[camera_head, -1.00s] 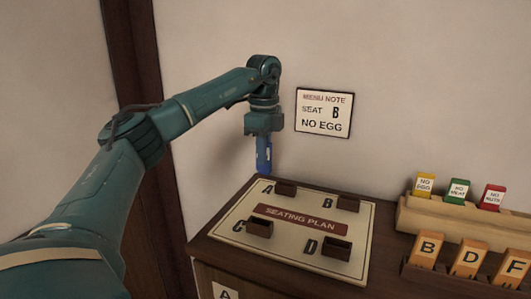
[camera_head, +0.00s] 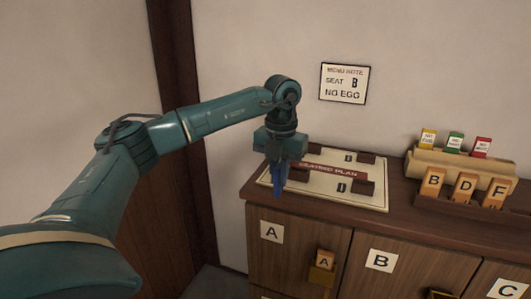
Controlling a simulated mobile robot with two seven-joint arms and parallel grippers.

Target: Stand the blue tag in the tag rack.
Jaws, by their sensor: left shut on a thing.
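My left gripper (camera_head: 280,160) points down and is shut on the blue tag (camera_head: 279,183). The tag hangs below the jaws, over the left part of the seating plan board as seen in the head view. Its lettering cannot be read. The light wooden tag rack (camera_head: 490,164) stands at the right on the cabinet top, clear of the gripper. A yellow tag (camera_head: 428,138), a green tag (camera_head: 455,143) and a red tag (camera_head: 481,147) stand upright in it. My right gripper is not in view.
The seating plan board (camera_head: 365,201) lies on the cabinet top with small dark holders. A dark rack (camera_head: 480,210) with orange B, D and F blocks stands before the tag rack. The cabinet top (camera_head: 400,209) is bare between board and racks. A menu note (camera_head: 344,83) hangs behind.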

